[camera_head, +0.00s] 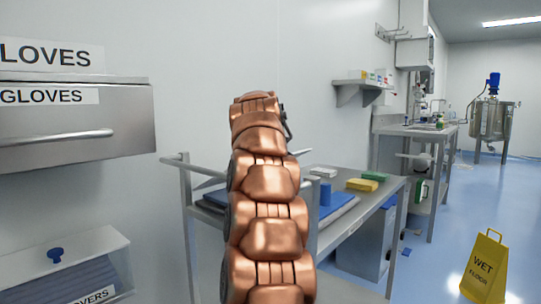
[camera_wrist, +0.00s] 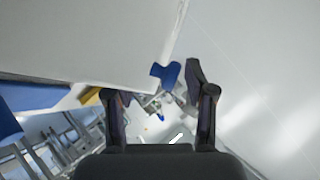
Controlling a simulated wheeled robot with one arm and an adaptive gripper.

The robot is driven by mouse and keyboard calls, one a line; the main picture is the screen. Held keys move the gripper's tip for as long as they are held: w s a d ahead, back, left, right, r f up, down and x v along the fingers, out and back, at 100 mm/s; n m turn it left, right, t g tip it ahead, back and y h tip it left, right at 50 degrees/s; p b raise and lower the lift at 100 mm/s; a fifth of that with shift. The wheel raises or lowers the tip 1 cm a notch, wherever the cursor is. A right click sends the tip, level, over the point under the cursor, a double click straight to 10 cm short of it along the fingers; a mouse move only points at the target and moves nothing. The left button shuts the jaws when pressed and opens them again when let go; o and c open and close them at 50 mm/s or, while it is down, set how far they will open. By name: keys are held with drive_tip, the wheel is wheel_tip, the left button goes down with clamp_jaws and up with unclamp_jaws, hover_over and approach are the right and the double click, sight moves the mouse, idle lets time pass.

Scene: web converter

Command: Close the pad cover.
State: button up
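In the wrist view, a pale flat panel (camera_wrist: 85,40), possibly the pad cover, fills the upper left. A blue knob (camera_wrist: 165,76) sits at its lower right edge. My gripper (camera_wrist: 160,95) is open, with its dark fingers apart on either side of the knob's area. The knob is near the right fingertip; I cannot tell whether they touch.
A gloves drawer (camera_head: 70,125) and a blue-knobbed box (camera_head: 85,262) are left. A yellow wet-floor sign (camera_head: 484,268) stands right on open floor.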

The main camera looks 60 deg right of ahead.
drive_tip(key=shift+s+r, duration=0.1)
drive_tip(key=v, duration=1.1)
drive_tip(key=shift+a, duration=0.45)
drive_tip(key=shift+r, duration=0.2)
